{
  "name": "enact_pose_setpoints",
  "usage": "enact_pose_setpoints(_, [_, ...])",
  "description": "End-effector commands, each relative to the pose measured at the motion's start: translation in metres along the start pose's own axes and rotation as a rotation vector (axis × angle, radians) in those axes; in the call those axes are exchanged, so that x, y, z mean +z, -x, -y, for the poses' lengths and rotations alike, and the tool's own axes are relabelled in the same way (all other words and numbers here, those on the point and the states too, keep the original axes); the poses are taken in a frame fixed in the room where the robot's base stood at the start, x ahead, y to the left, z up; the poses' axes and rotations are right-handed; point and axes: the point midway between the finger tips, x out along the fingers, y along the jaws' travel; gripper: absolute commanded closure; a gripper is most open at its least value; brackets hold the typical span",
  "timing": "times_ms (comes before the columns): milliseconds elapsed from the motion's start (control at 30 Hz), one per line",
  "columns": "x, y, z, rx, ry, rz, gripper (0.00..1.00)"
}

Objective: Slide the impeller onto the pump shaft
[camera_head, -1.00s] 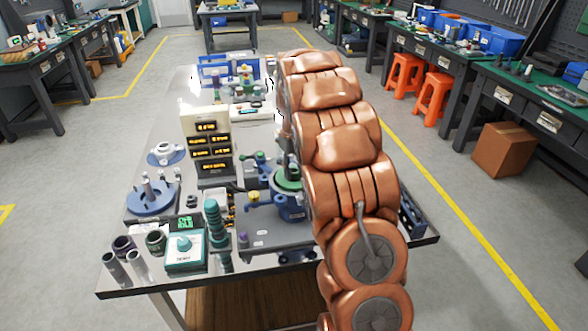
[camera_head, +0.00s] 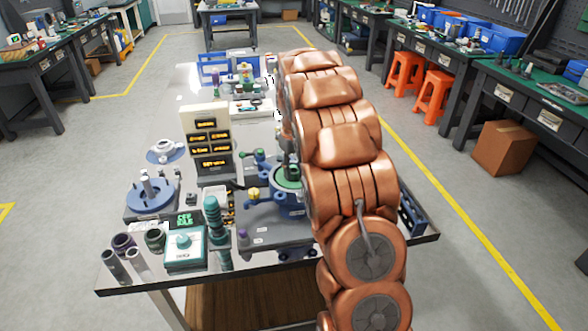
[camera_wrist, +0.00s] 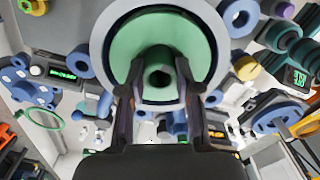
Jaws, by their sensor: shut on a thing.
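I take this hub to be the impeller's. A green round face (camera_wrist: 160,35) surrounds the hub, with a pale grey ring (camera_wrist: 103,40) around it; I cannot tell whether the green face belongs to the impeller or the pump. In the head view, my copper arm hides the gripper. The blue pump body (camera_head: 287,203) with a green round top shows partly at its left edge. The pump shaft is not visible.
A teal ribbed column (camera_head: 217,232) stands near the pump.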

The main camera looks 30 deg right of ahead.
Motion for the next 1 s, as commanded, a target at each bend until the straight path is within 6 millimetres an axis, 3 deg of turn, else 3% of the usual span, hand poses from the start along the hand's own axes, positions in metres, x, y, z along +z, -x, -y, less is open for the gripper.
enact_pose_setpoints(1000, [-0.0003, -0.0067, -0.0002, 0.001, 0.000, -0.001, 1.00])
